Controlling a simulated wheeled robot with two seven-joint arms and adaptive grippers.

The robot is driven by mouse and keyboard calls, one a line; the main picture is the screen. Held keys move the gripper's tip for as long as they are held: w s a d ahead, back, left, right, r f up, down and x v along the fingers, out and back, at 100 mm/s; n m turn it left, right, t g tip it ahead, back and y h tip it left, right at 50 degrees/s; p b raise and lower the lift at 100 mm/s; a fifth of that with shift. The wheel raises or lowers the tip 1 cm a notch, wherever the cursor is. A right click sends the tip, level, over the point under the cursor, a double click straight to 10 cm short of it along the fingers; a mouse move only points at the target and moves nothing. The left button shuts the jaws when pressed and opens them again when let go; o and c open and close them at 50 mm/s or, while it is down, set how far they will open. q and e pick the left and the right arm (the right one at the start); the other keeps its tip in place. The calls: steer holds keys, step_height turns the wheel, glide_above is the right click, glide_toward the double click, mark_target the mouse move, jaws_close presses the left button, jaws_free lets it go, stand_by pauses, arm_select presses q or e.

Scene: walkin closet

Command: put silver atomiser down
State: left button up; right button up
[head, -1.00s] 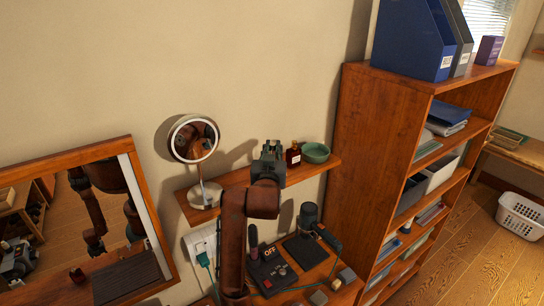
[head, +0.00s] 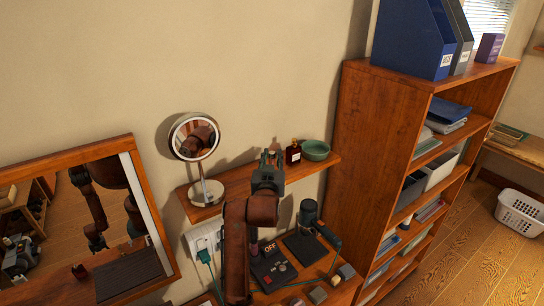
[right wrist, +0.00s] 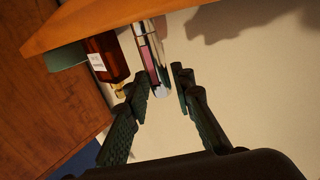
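The silver atomiser (right wrist: 152,58), a slim shiny tube with a pinkish band, stands on the wall shelf (right wrist: 95,22) in the right wrist view, which shows the shelf upside down. My right gripper (right wrist: 161,82) is open, with a finger on either side of the atomiser's near end and gaps visible beside it. In the head view my right gripper (head: 270,158) is at the front of the shelf (head: 237,184), and the atomiser is mostly hidden behind its fingers. My left gripper is not directly in view.
A brown bottle (head: 293,153) and a green bowl (head: 316,150) stand close beside the atomiser. A round mirror (head: 195,138) stands at the shelf's left end. A tall bookcase (head: 380,130) is at the right. Below is a surface with a dark device (head: 309,215).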

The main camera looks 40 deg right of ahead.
mark_target(271, 157)
steer(key=shift+o, duration=1)
steer(key=shift+r, duration=0.15)
steer(key=b+v, duration=0.1)
steer(key=v, duration=0.5)
steer(key=shift+b, duration=0.35)
steer(key=shift+s+a, duration=0.5)
steer(key=shift+s, duration=0.05)
steer(key=shift+r, duration=0.1)
